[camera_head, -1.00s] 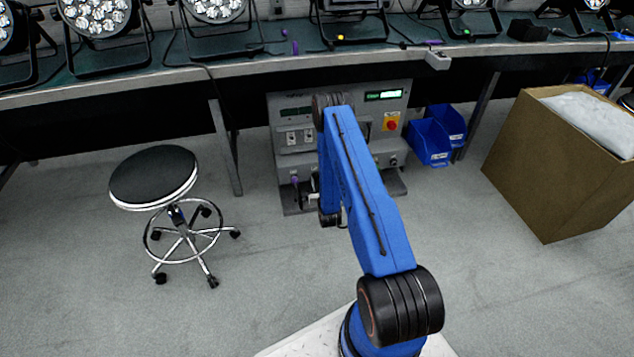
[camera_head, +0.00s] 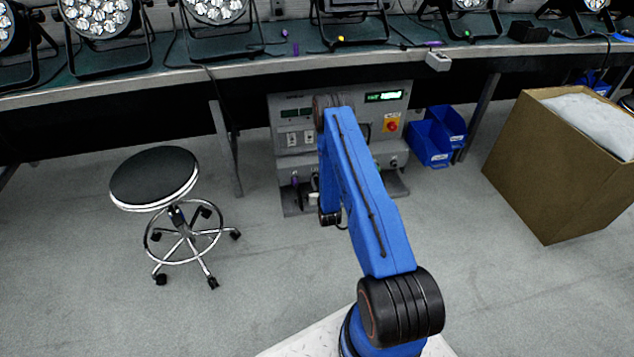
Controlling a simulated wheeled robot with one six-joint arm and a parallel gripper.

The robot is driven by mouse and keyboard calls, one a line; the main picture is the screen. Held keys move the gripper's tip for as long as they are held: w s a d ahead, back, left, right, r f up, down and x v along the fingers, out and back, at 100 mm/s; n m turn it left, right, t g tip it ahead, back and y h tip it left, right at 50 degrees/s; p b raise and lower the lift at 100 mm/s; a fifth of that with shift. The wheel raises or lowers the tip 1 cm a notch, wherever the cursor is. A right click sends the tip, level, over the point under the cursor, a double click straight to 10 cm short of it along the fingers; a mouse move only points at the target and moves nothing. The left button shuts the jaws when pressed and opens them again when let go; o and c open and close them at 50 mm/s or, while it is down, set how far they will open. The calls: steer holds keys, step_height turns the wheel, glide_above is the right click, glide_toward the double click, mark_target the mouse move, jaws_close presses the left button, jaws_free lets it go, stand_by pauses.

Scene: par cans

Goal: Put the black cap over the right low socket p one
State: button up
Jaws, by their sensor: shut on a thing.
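A grey test unit (camera_head: 345,128) stands under the bench, its front facing me, with several fittings low on that front. A round low fitting (camera_head: 393,162) shows at its right, clear of my arm; I cannot read a p one label. My blue arm crosses the middle of the unit. Only a small pale part of my gripper (camera_head: 314,196) shows, left of the arm near the lower front of the unit. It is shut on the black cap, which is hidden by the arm. I cannot tell whether it touches the unit.
A black stool (camera_head: 155,178) stands at left. The bench edge (camera_head: 250,62) runs above. Floor between stool and unit is clear.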

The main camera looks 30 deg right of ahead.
steer(key=shift+w, duration=0.1)
steer(key=o, duration=1.1)
steer(key=shift+o, duration=0.2)
